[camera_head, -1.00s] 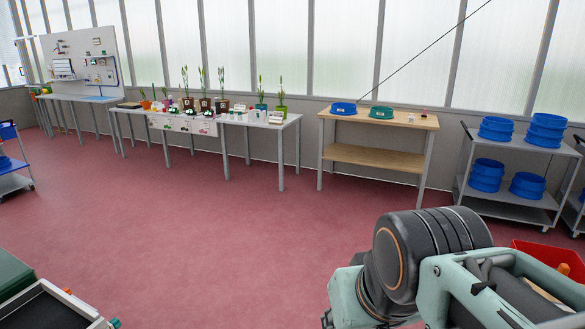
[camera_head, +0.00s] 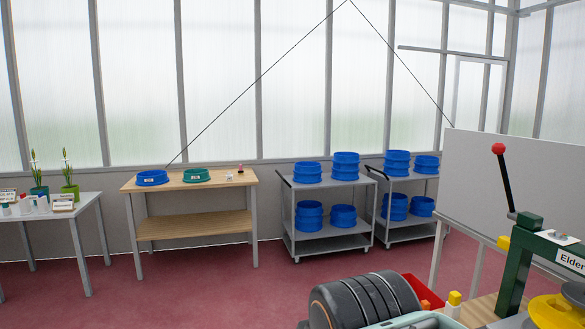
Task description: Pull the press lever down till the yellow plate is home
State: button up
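The press (camera_head: 517,265) stands at the lower right, with a dark green frame and a white label reading "Elder", cut off by the picture edge. Its black lever (camera_head: 505,180) points up, tilted slightly left, with a red ball knob (camera_head: 498,148) on top. A yellow round part (camera_head: 555,312) shows low at the right edge, partly cut off. It may be the yellow plate; I cannot tell how it sits. My dark, ribbed arm joint fills the bottom middle. My gripper is out of view.
A red bin (camera_head: 425,292) and a small yellow-topped white item (camera_head: 454,299) are beside my arm, left of the press. A large grey panel (camera_head: 480,185) stands behind the press. Carts (camera_head: 333,240) with blue sieves and a wooden bench (camera_head: 190,222) line the back. Red floor between is clear.

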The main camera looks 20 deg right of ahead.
aim_at(498, 148)
jog(key=i+l+z, duration=0.2)
jog(key=i+z, duration=0.65)
jog(key=k+l, duration=0.05)
